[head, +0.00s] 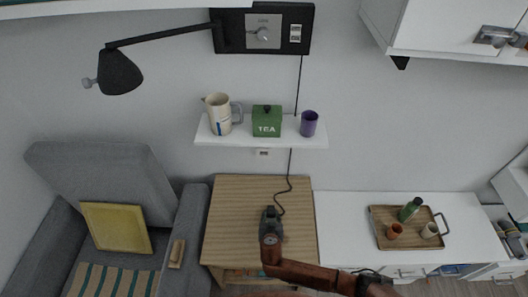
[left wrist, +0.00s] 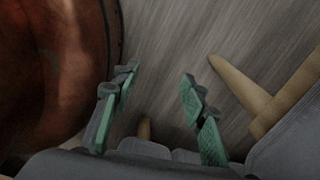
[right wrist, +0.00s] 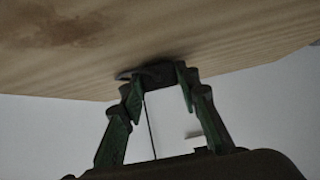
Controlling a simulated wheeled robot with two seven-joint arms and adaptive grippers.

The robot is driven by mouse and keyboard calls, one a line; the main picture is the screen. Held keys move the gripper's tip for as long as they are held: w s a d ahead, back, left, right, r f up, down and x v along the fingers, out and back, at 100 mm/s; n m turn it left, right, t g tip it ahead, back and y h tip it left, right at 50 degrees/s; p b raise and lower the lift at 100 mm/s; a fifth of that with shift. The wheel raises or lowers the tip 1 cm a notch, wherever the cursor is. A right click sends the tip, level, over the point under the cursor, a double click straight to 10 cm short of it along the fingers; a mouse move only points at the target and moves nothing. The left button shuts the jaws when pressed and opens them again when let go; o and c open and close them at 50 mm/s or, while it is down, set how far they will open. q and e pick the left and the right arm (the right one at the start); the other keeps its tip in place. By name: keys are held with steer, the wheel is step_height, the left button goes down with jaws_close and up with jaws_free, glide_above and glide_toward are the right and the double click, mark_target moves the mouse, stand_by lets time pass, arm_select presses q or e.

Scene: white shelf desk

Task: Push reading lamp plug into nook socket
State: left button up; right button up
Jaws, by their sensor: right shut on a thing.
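My right gripper (head: 271,214) is over the wooden desk top in the head view. In the right wrist view its fingertips (right wrist: 158,78) are closed on a small dark plug (right wrist: 157,73), close to the wood surface. The plug is mostly hidden by the fingers. Its dark cord (head: 289,182) runs from the gripper up the wall, behind the shelf, to the black reading lamp (head: 121,73) and its wall panel. A small white nook socket (head: 263,152) sits on the wall just under the shelf, above the desk. My left gripper (left wrist: 160,95) is open and empty above the floor, outside the head view.
The wooden desk top (head: 232,198) is otherwise clear. The white shelf (head: 262,142) above holds a jug (head: 218,115), a green tea box (head: 267,121) and a purple cup (head: 309,123). A tray (head: 379,228) stands right, a grey armchair (head: 92,168) left. Wooden legs (left wrist: 243,92) are near my left gripper.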

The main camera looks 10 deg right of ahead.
arm_select(q)
steer(key=shift+w+r+p, duration=0.25)
steer(key=shift+r+p, duration=0.5)
arm_select(e)
steer(key=shift+s+a+r, duration=0.2)
steer(key=shift+s+a, duration=0.05)
steer(key=shift+s, duration=0.5)
steer(key=shift+s+a+r, duration=0.2)
steer(key=shift+s, duration=0.5)
arm_select(q)
steer(key=shift+r, duration=0.1)
arm_select(e)
steer(key=shift+r, duration=0.1)
arm_select(q)
steer(key=shift+w+r+p, duration=0.3)
steer(key=shift+r+p, duration=0.45)
steer(key=shift+p, duration=0.05)
steer(key=shift+w+r+p, duration=0.25)
steer(key=shift+r+p, duration=0.45)
steer(key=shift+p, duration=0.1)
arm_select(e)
steer(key=shift+v, duration=2.35)
